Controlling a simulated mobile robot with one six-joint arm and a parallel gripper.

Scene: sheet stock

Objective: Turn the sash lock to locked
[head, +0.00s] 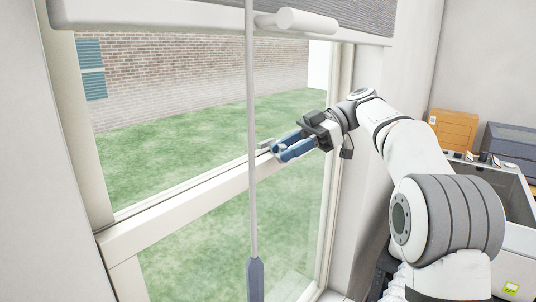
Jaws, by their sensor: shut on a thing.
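The sash lock (266,144) sits on the meeting rail (175,213) of the white window, and only a small grey part of it shows beside my gripper's fingers. My gripper (277,152) reaches in from the right with its blue fingers at the lock, and it is shut on the lock's lever. The fingers hide most of the lever, so its exact angle cannot be told.
A blind wand (252,120) with a blue-grey handle (255,280) hangs just left of my gripper, in front of the window. A rolled blind (220,14) covers the top. At the right stand an orange box (454,130) and a grey bin (505,183).

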